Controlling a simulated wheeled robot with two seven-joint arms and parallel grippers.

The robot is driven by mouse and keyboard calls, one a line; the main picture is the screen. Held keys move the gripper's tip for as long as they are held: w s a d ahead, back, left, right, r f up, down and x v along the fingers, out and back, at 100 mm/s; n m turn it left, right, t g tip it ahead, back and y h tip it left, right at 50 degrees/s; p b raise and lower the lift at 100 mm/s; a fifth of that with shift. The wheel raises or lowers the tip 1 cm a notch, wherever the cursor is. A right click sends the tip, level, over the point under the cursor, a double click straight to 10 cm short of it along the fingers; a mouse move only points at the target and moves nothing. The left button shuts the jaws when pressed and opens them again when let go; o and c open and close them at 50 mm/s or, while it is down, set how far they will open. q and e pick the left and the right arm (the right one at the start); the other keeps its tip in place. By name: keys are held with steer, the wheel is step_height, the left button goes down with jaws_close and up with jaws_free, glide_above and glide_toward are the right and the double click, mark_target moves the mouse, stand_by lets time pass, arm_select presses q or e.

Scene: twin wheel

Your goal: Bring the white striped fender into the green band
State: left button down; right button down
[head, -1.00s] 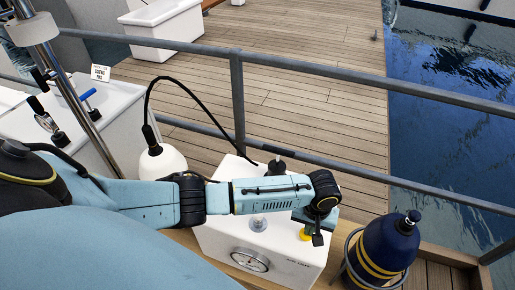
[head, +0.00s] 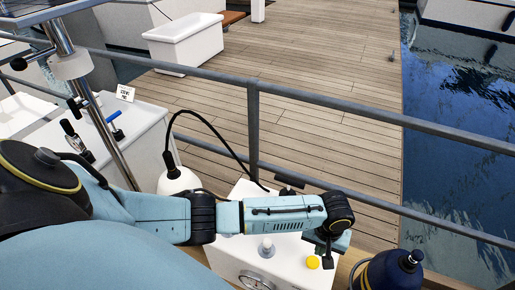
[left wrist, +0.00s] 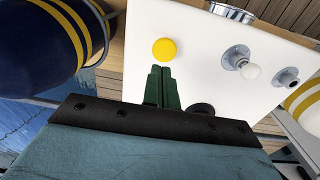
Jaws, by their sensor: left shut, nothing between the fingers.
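The white fender (head: 178,181) stands left of the white box (head: 228,252), with a black hose (head: 200,114) at its top. A yellow-striped white curve at the right of the left wrist view (left wrist: 305,98) seems to be it. The box carries a yellow button (head: 313,262), a pale knob (head: 267,250) and a round gauge (head: 257,280), cut off by the frame; no green band can be made out. My left gripper (head: 328,258) is shut and empty over the box, just beside the yellow button, which also shows in the left wrist view (left wrist: 164,50). My right gripper is out of view.
A dark blue fender with yellow stripes (head: 393,272) stands close right of my left gripper. A grey railing (head: 253,125) runs behind the box. A white console with levers (head: 118,135) is at left. Planked dock (head: 310,80) and water lie beyond.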

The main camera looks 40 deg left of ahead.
arm_select(q)
step_height(320, 180, up, 8)
steer(key=shift+f+p, duration=0.25)
steer(key=shift+p, duration=0.2)
